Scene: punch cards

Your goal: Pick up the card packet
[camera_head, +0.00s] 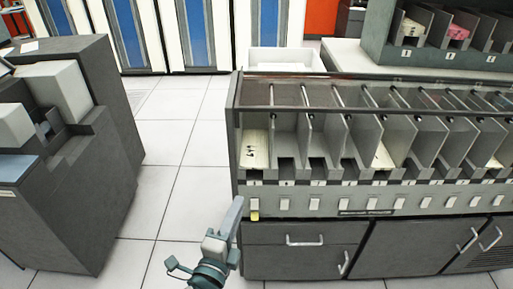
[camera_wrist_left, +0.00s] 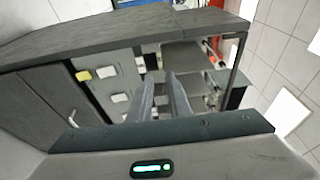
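A white card packet (camera_head: 255,148) with dark marks stands in the leftmost pocket of the grey card sorter (camera_head: 300,202). Other pale packets sit in a middle pocket (camera_head: 384,155) and a far right pocket (camera_head: 493,163). My left gripper (camera_head: 235,206) is low at the sorter's front left corner, below and left of the leftmost packet and apart from it. In the left wrist view its two fingers (camera_wrist_left: 160,80) stand apart with nothing seen between them, pointing toward the pocket area. I cannot clearly make out the packet there. My right gripper is not in view.
A dark grey machine (camera_head: 100,180) stands at the left, with clear tiled floor (camera_head: 185,185) between it and the sorter. A rack at the upper right holds a white packet (camera_head: 412,28) and a pink one (camera_head: 459,32). Pocket dividers and a top rail (camera_head: 300,109) bound the pockets.

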